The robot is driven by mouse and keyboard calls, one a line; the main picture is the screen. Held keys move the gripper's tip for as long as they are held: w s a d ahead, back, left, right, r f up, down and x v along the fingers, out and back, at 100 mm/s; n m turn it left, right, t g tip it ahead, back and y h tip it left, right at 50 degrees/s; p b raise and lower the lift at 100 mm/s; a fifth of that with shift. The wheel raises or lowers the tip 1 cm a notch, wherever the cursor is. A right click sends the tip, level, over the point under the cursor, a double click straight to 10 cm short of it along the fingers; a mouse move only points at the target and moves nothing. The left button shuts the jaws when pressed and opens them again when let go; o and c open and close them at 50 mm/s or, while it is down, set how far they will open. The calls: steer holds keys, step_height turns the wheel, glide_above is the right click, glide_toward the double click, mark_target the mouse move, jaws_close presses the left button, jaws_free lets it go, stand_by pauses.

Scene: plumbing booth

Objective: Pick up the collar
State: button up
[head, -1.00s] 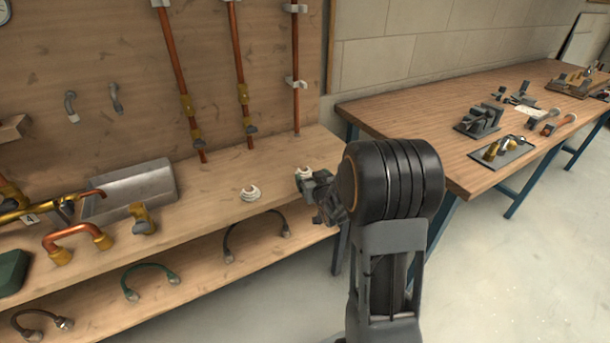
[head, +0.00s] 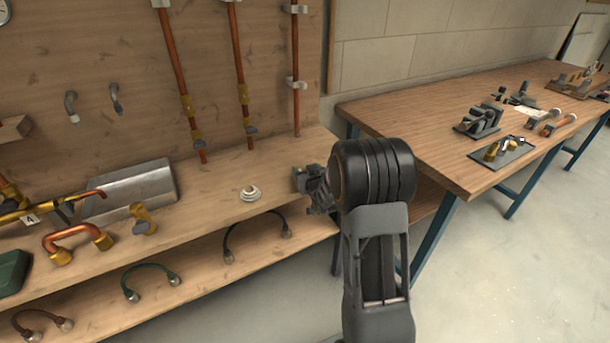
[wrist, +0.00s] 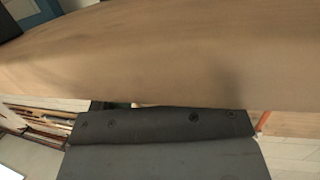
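A small pale round ringed piece (head: 250,193), which looks like the collar, lies on the upper wooden shelf (head: 215,190). My gripper (head: 300,180) is over the right end of this shelf, to the right of the pale piece and apart from it. The gripper is small and turned in the head view, so its fingers and anything between them are unclear. The wrist view shows a dark gripper body (wrist: 160,128) in front of a wooden surface (wrist: 150,65); no collar shows there.
A grey metal tray (head: 130,190), a brass fitting (head: 143,218) and a copper bend (head: 75,240) stand left on the shelf. Copper pipes (head: 240,75) rise along the back panel. Flexible hoses lie on the lower shelf. A workbench (head: 430,130) with fixtures stands at right.

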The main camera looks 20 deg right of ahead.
steer(key=c, duration=0.5)
steer(key=shift+o, duration=0.2)
